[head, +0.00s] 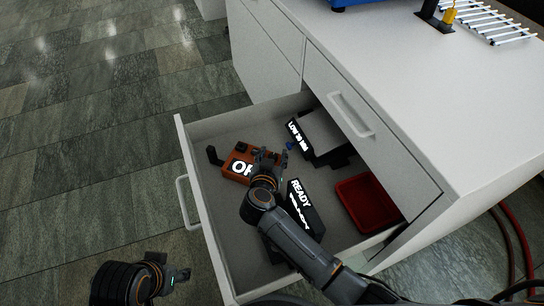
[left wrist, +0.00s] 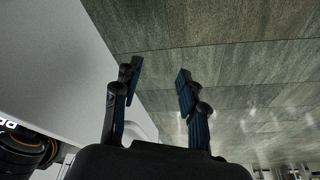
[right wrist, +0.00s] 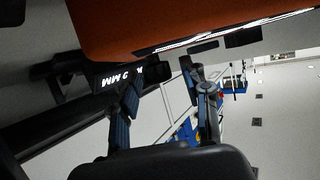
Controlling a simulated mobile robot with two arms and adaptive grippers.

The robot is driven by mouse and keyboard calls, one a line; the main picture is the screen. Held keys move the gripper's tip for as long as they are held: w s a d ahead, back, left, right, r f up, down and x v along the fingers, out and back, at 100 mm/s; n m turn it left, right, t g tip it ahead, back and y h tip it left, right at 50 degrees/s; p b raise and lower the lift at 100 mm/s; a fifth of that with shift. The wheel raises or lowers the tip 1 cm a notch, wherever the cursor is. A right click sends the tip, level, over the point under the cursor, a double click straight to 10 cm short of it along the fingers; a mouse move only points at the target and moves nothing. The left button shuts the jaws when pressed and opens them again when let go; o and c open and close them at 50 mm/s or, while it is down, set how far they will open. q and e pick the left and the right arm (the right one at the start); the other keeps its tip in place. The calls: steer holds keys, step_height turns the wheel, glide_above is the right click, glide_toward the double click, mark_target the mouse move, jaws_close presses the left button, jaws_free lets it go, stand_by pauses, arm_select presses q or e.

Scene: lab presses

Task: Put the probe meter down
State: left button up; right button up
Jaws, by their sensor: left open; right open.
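An orange meter (head: 237,166) with large white letters, partly hidden by my right gripper, is in the open drawer (head: 190,150). I take it for the probe meter. My right gripper (head: 268,158) is open beside the meter's right end. In the right wrist view the orange body (right wrist: 190,22) fills the top, beyond the spread fingers (right wrist: 160,92), with nothing seen between them. Whether a finger touches it I cannot tell. My left gripper (left wrist: 158,75) is open and empty over the floor; in the head view its arm (head: 140,280) shows at the bottom left.
The drawer also holds a black device reading READY (head: 303,205), another dark device (head: 298,137) and a red tray (head: 368,203). The grey cabinet (head: 420,85) stands at the right with a white rack (head: 492,22) on top. Open floor (head: 90,130) lies left.

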steer(key=shift+s+r, duration=0.1)
steer(key=shift+s, duration=0.05)
steer(key=shift+s+a+r+p, duration=0.15)
steer(key=shift+s+p, duration=0.15)
steer(key=shift+s, duration=0.05)
arm_select(q)
steer(key=s+p+x, duration=0.2)
steer(key=p+x, duration=0.1)
steer(key=x, duration=0.9)
steer(key=shift+s+f+g, duration=0.15)
steer(key=shift+f+g, duration=0.25)
steer(key=shift+f, duration=0.15)
arm_select(e)
steer(key=v, duration=1.1)
arm_select(q)
steer(key=shift+d, duration=0.15)
